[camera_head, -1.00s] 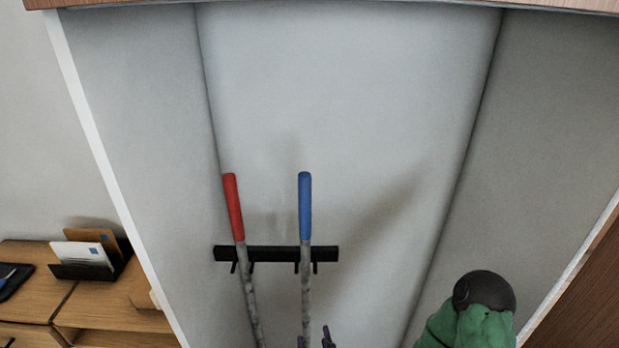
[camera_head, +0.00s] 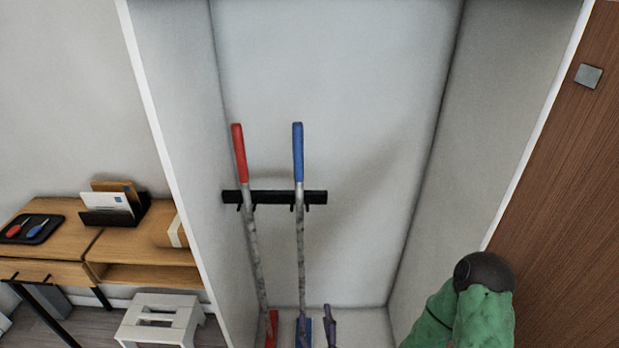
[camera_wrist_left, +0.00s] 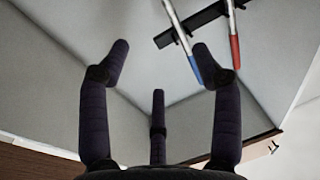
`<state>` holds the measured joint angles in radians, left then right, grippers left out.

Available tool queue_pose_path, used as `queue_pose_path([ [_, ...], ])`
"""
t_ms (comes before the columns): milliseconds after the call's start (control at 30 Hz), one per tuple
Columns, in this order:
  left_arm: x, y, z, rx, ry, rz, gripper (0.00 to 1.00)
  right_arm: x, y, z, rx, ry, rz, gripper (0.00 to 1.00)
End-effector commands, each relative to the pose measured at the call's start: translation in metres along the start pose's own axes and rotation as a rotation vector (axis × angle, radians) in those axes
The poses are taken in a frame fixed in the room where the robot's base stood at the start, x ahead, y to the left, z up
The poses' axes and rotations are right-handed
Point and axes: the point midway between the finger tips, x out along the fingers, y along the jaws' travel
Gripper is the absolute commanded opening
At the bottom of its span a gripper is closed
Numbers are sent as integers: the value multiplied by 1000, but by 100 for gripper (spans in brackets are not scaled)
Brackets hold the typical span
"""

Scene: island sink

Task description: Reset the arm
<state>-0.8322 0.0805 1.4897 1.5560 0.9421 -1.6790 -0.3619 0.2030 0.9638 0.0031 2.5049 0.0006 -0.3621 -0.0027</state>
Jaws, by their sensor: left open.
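My left gripper shows only as dark purple fingers (camera_head: 316,322) at the bottom of the head view, in front of the lower part of the closet. In the left wrist view its fingers (camera_wrist_left: 160,62) are spread apart with nothing between them. A red-handled pole (camera_head: 239,152) and a blue-handled pole (camera_head: 298,152) stand upright at a black wall rack (camera_head: 272,197). In the wrist view the blue handle (camera_wrist_left: 187,50) runs behind the right finger, and the red handle (camera_wrist_left: 235,50) is beside it. My right gripper is not seen.
A tall pale closet (camera_head: 335,75) surrounds the poles, with side walls left and right. A wooden desk (camera_head: 60,235) with a black tray (camera_head: 32,229) and a letter holder (camera_head: 115,210) is at left, above a white stool (camera_head: 163,320). A brown wooden panel (camera_head: 560,190) is at right.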

Motion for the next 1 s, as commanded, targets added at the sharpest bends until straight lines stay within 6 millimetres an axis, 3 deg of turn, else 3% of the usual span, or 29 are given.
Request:
queue_pose_path([
  [467,35,-8,42,-16,-248,62,64,-13,-5,-1,0,3,0,40],
  [700,48,-28,92,-51,-530,110,64,-26,-10,0,0,3,0,40],
  [867,34,-54,136,-98,-799,142,64,-38,-14,0,0,3,0,40],
  [1000,5,-79,166,-153,-1035,163,64,-47,-17,1,0,3,0,40],
])
